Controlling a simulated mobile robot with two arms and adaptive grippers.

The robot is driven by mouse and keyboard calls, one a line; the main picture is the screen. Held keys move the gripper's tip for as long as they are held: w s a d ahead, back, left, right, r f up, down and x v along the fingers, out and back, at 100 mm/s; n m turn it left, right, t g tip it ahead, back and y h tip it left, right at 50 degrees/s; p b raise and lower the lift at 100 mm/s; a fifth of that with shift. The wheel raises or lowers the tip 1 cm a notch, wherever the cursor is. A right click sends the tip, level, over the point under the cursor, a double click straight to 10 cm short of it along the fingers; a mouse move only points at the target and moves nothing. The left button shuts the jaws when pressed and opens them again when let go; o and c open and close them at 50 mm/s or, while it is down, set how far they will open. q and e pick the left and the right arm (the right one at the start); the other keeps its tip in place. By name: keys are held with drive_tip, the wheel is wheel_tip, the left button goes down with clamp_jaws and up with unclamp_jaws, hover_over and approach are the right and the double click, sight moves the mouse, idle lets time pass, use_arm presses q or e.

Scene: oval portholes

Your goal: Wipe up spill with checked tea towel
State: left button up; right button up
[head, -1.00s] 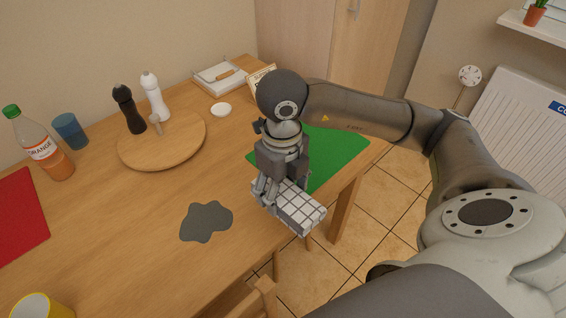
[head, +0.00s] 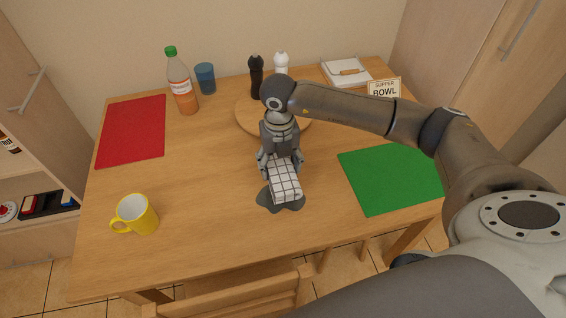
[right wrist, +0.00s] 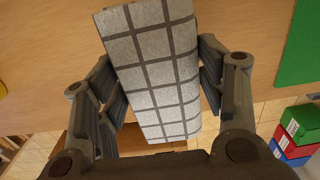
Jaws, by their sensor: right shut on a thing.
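The checked tea towel (head: 285,183), white with dark grid lines, is a folded block held between the fingers of my right gripper (head: 280,163). It also fills the middle of the right wrist view (right wrist: 155,70), between both fingers. The spill (head: 270,203) is a dark grey patch on the wooden table (head: 215,215). The towel is over the spill and hides part of it; I cannot tell whether it touches the table. My left gripper is not in view.
A yellow mug (head: 137,214) stands at the left front. A red mat (head: 133,130) and a green mat (head: 392,177) lie either side. Behind my arm are a round board (head: 246,117), a black mill (head: 256,77), a white mill (head: 281,63), a bottle (head: 181,85) and a blue cup (head: 205,78).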

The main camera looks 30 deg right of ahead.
drive_tip(key=shift+w+f+b, duration=0.1)
drive_tip(key=shift+f+b, duration=0.65)
drive_tip(key=shift+f, duration=0.35)
wheel_tip(320, 180, down, 5)
drive_tip(key=b, duration=0.3)
drive_tip(key=shift+r, duration=0.1)
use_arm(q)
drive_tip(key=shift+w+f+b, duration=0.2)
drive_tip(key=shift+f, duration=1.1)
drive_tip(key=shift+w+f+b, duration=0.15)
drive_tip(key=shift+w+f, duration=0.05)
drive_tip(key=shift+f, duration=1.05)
use_arm(e)
drive_tip(key=shift+f, duration=0.45)
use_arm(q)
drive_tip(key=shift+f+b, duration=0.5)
use_arm(e)
drive_tip(key=shift+f, duration=0.6)
drive_tip(key=shift+d, duration=0.1)
